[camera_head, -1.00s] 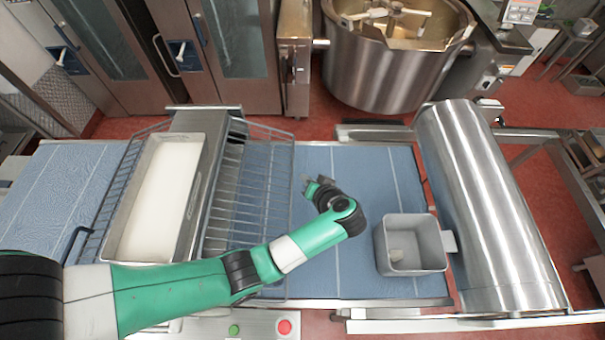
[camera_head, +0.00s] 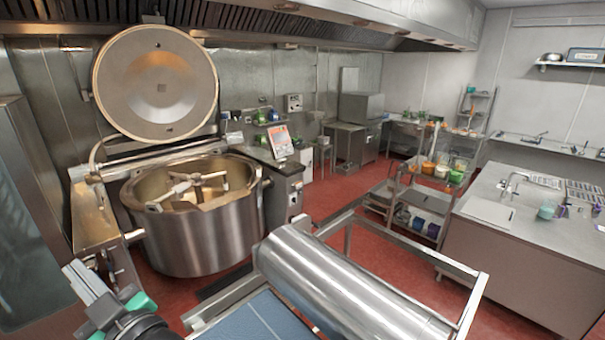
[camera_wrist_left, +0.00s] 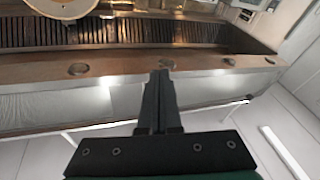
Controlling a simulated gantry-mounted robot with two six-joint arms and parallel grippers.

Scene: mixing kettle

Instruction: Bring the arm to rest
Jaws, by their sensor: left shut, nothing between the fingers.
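My left gripper (camera_head: 76,272) shows at the lower left of the head view, raised, with its grey fingers pointing up and to the left. The green and black wrist is just below it, cut off by the bottom edge. In the left wrist view the two dark fingers of the gripper (camera_wrist_left: 162,75) lie together, shut, with nothing between them. That view looks up at the extractor hood (camera_wrist_left: 120,68) and ceiling. My right gripper is in neither view.
The open mixing kettle (camera_head: 195,225) stands behind my gripper, its round lid (camera_head: 155,82) raised. A steel roller (camera_head: 345,290) lies beside the blue belt (camera_head: 255,322) at the bottom. A steel counter (camera_head: 540,225) stands at right, with red floor (camera_head: 335,200) between.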

